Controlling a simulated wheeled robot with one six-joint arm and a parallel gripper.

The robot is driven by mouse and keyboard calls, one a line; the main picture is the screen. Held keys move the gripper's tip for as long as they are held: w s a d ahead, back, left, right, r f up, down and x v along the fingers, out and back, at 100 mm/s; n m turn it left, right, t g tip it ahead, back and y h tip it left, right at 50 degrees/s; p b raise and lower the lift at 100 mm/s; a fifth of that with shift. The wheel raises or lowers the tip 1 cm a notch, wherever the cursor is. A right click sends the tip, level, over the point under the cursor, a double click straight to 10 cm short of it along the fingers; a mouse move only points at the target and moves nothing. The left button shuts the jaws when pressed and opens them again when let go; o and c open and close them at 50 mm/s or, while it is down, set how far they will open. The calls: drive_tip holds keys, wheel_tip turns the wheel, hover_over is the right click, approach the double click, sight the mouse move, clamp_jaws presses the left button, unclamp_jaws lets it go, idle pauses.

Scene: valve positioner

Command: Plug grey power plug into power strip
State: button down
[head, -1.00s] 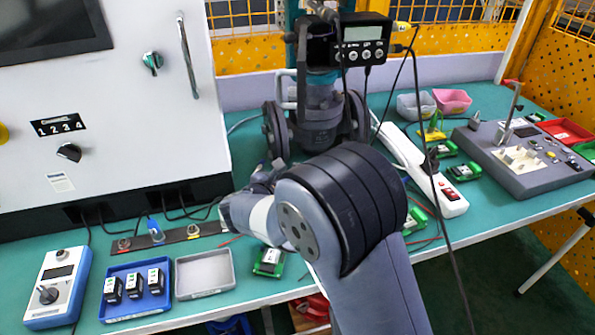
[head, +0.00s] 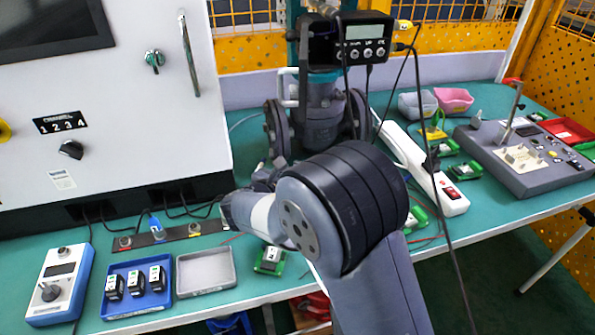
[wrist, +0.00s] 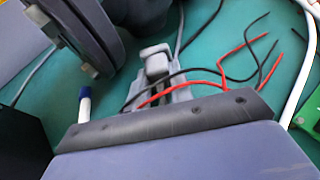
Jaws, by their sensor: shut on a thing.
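The white power strip (head: 405,150) lies slantwise on the green table, right of the valve. A black plug (head: 431,164) sits in it, and a red switch (head: 449,193) is near its front end. In the wrist view, my gripper (wrist: 158,78) is shut on a pale grey block, which looks like the grey power plug (wrist: 157,65). Its prongs cannot be made out. In the head view my arm covers part of the table left of the strip, and the plug cannot be picked out there. The held piece is apart from the strip.
The valve with its positioner (head: 362,42) stands behind my arm. Loose red and black wires (wrist: 225,75) lie beyond my gripper. A blue tray (head: 136,288), an empty grey tray (head: 205,272) and a green module (head: 270,261) are at the front left. A grey panel box (head: 520,162) stands right.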

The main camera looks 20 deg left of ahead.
drive_tip(key=shift+s+r, duration=0.1)
drive_tip(key=shift+w+r+p+v, duration=0.1)
drive_tip(key=shift+r+p+v, duration=0.25)
drive_tip(key=shift+v, duration=0.65)
drive_tip(key=shift+w+r+p+v, duration=0.15)
drive_tip(key=shift+p+v, duration=0.45)
drive_tip(key=shift+v, duration=0.45)
drive_tip(key=shift+r+p+v, duration=0.2)
drive_tip(key=shift+p+v, duration=0.25)
drive_tip(key=shift+v, duration=0.55)
